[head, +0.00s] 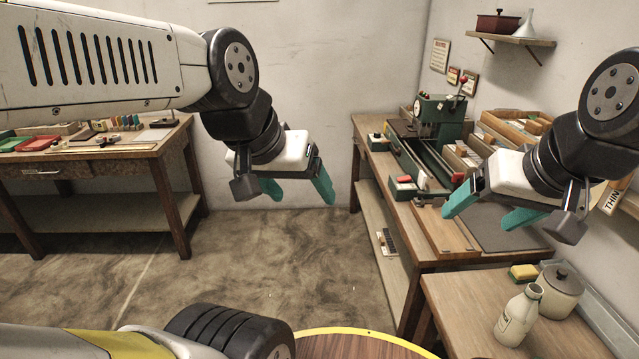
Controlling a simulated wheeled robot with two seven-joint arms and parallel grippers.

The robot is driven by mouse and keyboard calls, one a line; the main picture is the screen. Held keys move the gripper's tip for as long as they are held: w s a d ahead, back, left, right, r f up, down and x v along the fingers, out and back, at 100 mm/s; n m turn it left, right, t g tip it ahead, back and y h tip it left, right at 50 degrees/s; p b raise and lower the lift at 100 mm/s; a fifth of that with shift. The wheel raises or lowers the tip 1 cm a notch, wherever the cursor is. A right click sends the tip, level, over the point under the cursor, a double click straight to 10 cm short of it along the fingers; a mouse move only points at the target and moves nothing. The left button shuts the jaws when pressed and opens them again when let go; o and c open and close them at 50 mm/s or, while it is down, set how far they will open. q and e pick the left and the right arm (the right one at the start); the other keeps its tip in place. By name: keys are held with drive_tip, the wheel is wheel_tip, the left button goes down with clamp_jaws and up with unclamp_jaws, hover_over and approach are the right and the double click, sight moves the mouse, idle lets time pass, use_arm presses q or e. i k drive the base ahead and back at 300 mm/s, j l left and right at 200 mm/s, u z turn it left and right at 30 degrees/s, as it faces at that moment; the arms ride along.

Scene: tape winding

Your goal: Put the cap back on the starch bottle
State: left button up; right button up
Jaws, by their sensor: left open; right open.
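A cream bottle (516,317) with a label too small to read stands on the small wooden table at the lower right. It looks like the starch bottle, and its narrow neck shows no cap that I can make out. I cannot pick out a loose cap anywhere. My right gripper (490,209) is open, with teal fingers, and shows above the bottle in the picture, apart from it. My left gripper (298,190) is open and empty over the floor between the two workbenches, far from the bottle.
Beside the bottle are a lidded cream pot (560,293) and a yellow-green sponge (523,272). A workbench (445,243) with a green machine (437,118) stands behind. Another bench (90,150) stands at the left. A round wooden top (350,347) shows at the bottom. The middle floor is clear.

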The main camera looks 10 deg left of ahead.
sight(506, 330)
drive_tip(key=z, duration=1.3)
